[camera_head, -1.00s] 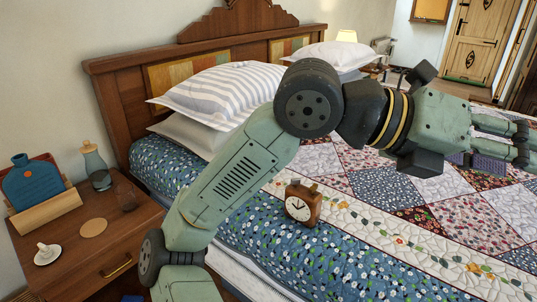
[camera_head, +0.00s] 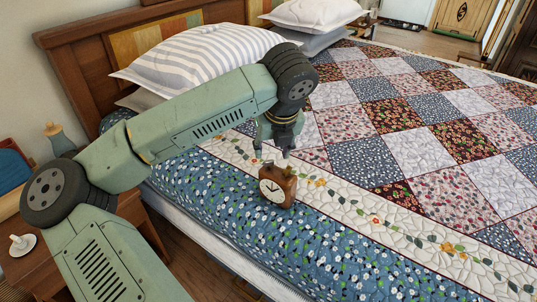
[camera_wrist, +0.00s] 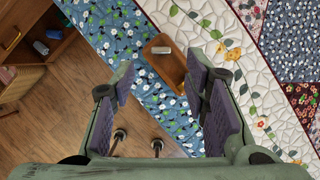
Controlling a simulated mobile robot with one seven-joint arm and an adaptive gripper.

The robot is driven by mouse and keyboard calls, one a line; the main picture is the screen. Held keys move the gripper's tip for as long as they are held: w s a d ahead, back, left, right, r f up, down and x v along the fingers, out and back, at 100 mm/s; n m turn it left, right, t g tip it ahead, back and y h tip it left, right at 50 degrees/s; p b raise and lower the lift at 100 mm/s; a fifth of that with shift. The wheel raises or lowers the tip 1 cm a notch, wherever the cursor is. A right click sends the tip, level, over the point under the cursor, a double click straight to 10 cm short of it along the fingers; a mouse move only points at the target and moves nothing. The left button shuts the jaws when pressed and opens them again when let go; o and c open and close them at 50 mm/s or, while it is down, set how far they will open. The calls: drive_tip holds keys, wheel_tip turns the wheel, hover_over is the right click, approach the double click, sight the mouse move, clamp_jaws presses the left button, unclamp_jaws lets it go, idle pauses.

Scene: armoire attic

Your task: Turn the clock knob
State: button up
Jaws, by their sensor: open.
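A small wooden clock (camera_head: 277,186) with a white face stands upright on the blue floral part of the bed, near its edge. The wrist view shows the clock (camera_wrist: 166,64) from above, with a pale knob (camera_wrist: 161,50) on its top. My gripper (camera_head: 271,155) points down just above and behind the clock in the head view. In the wrist view my gripper (camera_wrist: 165,85) is open and empty, with the clock beyond the fingertips and between their lines. The fingertips look apart from the clock; exact clearance cannot be told.
The quilted bed (camera_head: 440,150) fills the middle and right. A striped pillow (camera_head: 195,55) lies near the headboard. A wooden nightstand (camera_head: 40,262) with a cup and saucer (camera_head: 22,244) stands at the left. Wooden floor (camera_wrist: 60,110) shows beside the bed.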

sight(270, 161)
drive_tip(key=p+x, duration=0.1)
drive_tip(key=x, duration=0.5)
drive_tip(key=shift+d, duration=0.1)
drive_tip(key=shift+c, duration=0.2)
clamp_jaws()
